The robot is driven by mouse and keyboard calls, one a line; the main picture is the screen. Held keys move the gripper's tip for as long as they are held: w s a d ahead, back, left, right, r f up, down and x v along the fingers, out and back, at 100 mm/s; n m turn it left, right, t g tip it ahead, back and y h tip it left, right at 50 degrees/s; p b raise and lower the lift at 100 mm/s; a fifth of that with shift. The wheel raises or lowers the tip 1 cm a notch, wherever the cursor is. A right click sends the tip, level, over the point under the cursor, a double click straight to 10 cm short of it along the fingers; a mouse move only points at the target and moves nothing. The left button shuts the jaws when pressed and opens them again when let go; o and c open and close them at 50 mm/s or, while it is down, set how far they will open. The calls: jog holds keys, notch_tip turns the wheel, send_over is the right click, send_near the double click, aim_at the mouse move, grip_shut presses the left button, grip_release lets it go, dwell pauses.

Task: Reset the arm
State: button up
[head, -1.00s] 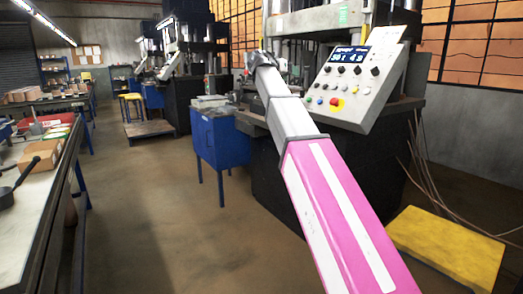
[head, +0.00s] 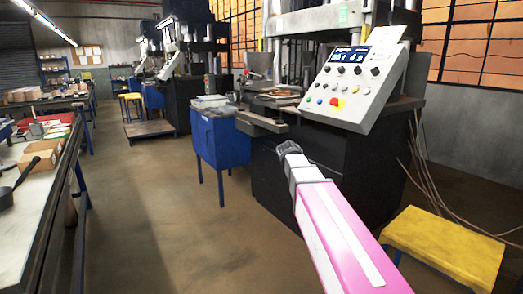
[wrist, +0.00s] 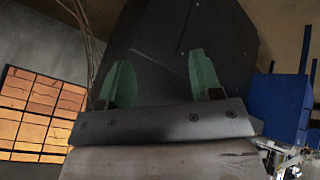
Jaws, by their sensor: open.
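My gripper shows in the wrist view (wrist: 160,85) with two green fingers set wide apart. It is open, and nothing is between the fingers. The dark body of the press (wrist: 190,35) lies beyond them. In the head view my pink and white arm reaches up from the lower right and ends low in front of the press (head: 285,195). The fingers cannot be made out in the head view.
The press carries a control panel (head: 352,85) with a lit display. A blue cabinet (head: 220,138) stands left of it, and a yellow stool (head: 445,245) stands at lower right. A workbench (head: 50,185) with boxes runs along the left. The floor between is clear.

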jog(key=s+d+f+n+g+y, duration=0.1)
jog(key=s+f+g+y, duration=0.3)
jog(key=s+f, duration=1.9)
jog(key=shift+d+f+g+y, duration=0.15)
jog(key=shift+f+g+y, duration=0.25)
jog(key=shift+f+y, duration=0.3)
